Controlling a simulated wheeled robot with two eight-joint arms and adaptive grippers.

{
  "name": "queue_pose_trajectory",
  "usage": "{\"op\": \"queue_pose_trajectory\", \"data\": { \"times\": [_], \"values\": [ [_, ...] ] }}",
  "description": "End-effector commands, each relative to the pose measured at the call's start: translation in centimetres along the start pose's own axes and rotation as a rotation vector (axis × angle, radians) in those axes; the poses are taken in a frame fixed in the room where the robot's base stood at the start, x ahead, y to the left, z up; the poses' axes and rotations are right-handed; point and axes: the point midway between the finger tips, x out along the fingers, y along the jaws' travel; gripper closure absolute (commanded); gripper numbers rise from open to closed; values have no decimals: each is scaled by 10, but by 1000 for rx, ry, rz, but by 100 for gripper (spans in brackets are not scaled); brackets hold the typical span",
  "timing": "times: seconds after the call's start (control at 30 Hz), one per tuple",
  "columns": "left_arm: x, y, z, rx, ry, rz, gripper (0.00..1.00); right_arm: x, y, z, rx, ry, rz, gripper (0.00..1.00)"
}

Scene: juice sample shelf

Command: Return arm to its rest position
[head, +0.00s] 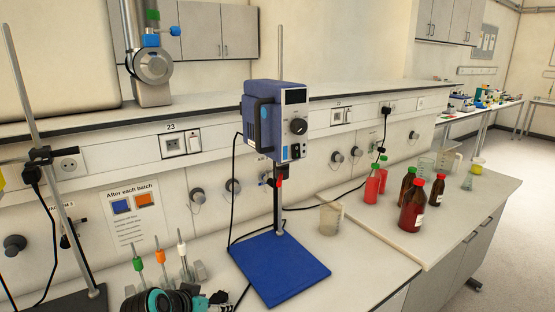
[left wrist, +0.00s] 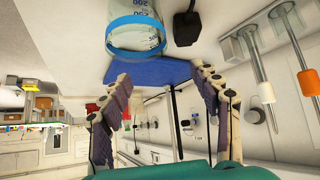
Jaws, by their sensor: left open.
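The blue stirrer base plate (left wrist: 152,71) shows beyond the fingertips there. In the head view the blue stirrer unit (head: 275,120) stands upright on its rod above the blue base plate (head: 280,269), to the right of my left gripper. My right gripper is in neither view.
A clear beaker (head: 331,217) stands behind the plate; a large brown bottle (head: 412,207) and other bottles stand right. A blue-rimmed graduated vessel (left wrist: 136,35) is at the top of the wrist view.

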Motion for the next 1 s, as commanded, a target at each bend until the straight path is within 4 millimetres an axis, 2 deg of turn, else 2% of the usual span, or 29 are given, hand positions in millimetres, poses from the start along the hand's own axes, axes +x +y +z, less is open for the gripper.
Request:
{"op": "queue_pose_trajectory", "data": {
  "times": [0.03, 0.2, 0.3, 0.43, 0.6, 1.0],
  "values": [
    [-11, 11, 17, -17, -25, -15, 37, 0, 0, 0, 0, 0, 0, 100],
    [-41, 31, 72, -92, -99, -90, 37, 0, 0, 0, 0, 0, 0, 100],
    [-54, 36, 102, -131, -126, -139, 37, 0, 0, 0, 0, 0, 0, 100],
    [-65, 38, 130, -170, -145, -190, 37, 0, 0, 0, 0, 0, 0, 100],
    [-71, 38, 146, -195, -152, -223, 37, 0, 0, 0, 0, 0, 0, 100],
    [-71, 38, 147, -197, -153, -225, 37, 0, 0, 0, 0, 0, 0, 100]
  ]
}}
